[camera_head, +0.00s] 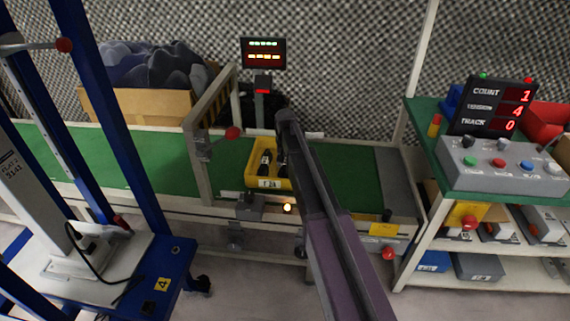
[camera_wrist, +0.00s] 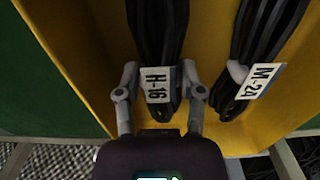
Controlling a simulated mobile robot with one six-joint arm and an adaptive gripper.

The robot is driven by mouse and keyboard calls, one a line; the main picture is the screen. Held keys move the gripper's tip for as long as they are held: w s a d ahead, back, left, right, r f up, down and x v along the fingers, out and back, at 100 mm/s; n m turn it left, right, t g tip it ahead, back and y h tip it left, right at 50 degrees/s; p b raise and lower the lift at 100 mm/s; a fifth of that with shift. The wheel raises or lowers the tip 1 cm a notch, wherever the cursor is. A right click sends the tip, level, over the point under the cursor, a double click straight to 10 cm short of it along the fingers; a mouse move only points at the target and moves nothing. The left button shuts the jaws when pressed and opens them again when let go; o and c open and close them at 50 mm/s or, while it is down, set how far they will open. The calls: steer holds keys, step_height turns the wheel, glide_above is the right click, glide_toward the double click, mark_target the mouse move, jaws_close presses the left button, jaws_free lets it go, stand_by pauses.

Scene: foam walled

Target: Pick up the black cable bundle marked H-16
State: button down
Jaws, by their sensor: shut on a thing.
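The black cable bundle marked H-16 (camera_wrist: 158,35) lies lengthwise in the yellow bin in the wrist view, its white tag (camera_wrist: 158,84) facing up. My gripper (camera_wrist: 160,80) has one finger on each side of this bundle at the tag and is shut on it. A second black bundle marked M-24 (camera_wrist: 255,50) lies to its right. In the head view, the yellow bin (camera_head: 268,184) stands on the green conveyor belt, with dark bundles in it. My arm reaches over the bin's right side and hides part of it. My gripper is not clear there.
The bin's yellow wall (camera_wrist: 75,45) is close to the left of my gripper. A beige gate (camera_head: 205,125) stands left of the bin on the green belt (camera_head: 345,175). A shelf with a button box (camera_head: 500,165) is at right; a blue frame is at left.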

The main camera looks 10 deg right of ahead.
steer(key=shift+r+p, duration=4.9)
steer(key=shift+r, duration=0.05)
